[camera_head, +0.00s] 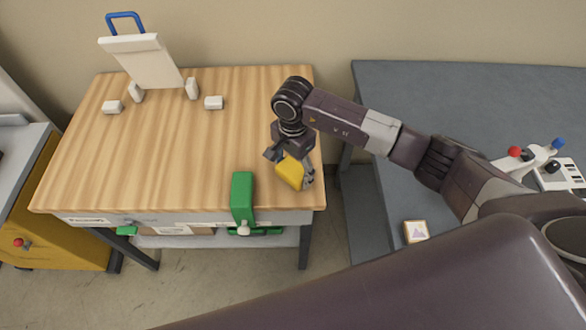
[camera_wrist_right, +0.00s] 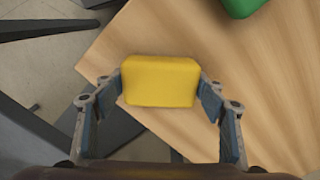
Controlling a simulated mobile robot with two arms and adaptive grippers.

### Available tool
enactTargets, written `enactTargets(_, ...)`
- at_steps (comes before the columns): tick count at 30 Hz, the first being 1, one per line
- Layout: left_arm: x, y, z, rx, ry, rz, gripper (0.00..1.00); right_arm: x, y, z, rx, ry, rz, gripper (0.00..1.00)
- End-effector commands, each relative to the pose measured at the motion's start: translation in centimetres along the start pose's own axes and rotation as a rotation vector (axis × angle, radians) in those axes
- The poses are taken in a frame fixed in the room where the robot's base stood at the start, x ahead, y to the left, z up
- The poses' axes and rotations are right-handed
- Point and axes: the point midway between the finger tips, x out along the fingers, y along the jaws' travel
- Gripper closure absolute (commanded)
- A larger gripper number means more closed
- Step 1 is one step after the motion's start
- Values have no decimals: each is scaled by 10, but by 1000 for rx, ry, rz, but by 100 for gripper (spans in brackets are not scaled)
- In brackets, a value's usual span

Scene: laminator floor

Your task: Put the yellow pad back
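The yellow pad (camera_head: 290,172) is a small rounded block at the front right corner of the wooden table (camera_head: 190,140). My right gripper (camera_head: 290,176) points down over that corner, its fingers on either side of the pad. In the right wrist view the yellow pad (camera_wrist_right: 161,81) sits between the two fingertips of the right gripper (camera_wrist_right: 162,90), which touch its left and right sides. I cannot tell whether the pad touches the tabletop or is just above it. My left gripper is not in view.
A green clamp-like block (camera_head: 242,195) stands at the table's front edge, left of the pad. A white board with a blue handle (camera_head: 142,60) and several small white blocks are at the back. A grey table (camera_head: 440,100) is across a gap. The wooden table's middle is clear.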

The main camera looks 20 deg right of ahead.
Motion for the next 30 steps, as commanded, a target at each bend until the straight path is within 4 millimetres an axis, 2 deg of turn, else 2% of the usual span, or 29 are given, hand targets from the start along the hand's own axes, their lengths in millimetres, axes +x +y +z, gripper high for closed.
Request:
enactTargets(1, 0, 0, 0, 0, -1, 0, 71, 0, 0, 0, 0, 0, 0, 30)
enactTargets(4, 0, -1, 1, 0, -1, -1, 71, 0, 0, 0, 0, 0, 0, 19)
enactTargets(5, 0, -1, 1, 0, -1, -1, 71, 0, 0, 0, 0, 0, 0, 18)
enactTargets(17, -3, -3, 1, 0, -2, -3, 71, -7, 0, 0, 0, 0, -1, 18)
enactTargets(20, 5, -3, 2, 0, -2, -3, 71, -22, -2, -1, -2, 2, -5, 18)
enactTargets(30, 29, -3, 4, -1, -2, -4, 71, -94, -1, -1, -1, 3, -4, 18)
